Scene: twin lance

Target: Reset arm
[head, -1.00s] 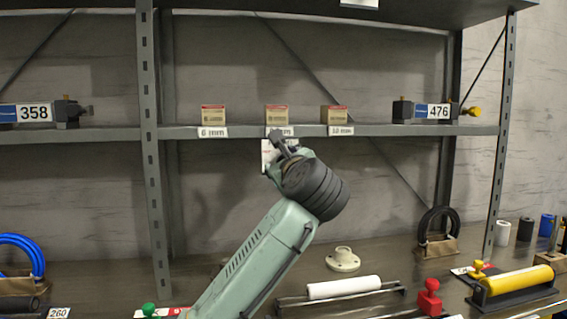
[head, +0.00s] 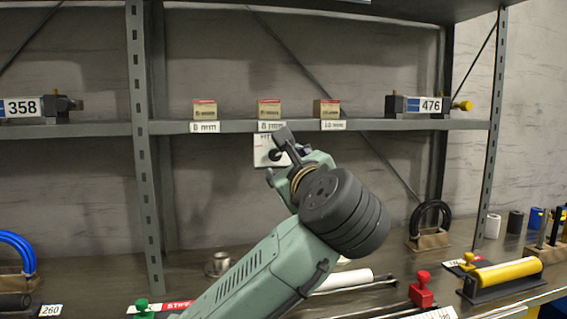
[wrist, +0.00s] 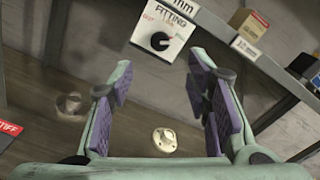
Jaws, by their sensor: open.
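My gripper (wrist: 160,95) is open and empty in the wrist view, its two purple-padded fingers spread apart. In the head view, my gripper (head: 278,160) is raised in front of the shelf, just below its front edge, and is partly hidden by my wrist. A white fitting panel with a black knob (wrist: 162,38) is ahead of the fingers in the wrist view. It also shows behind my gripper in the head view (head: 262,152). A cream flanged fitting (wrist: 164,140) lies on the bench between the fingers in the wrist view; my arm mostly hides it in the head view.
Small boxes (head: 269,109) stand on the shelf (head: 365,125) above my gripper. A metal fitting (head: 217,264) is on the bench left of my arm. A white roller (head: 345,281), red-knobbed part (head: 422,290) and yellow roller (head: 505,273) lie at right.

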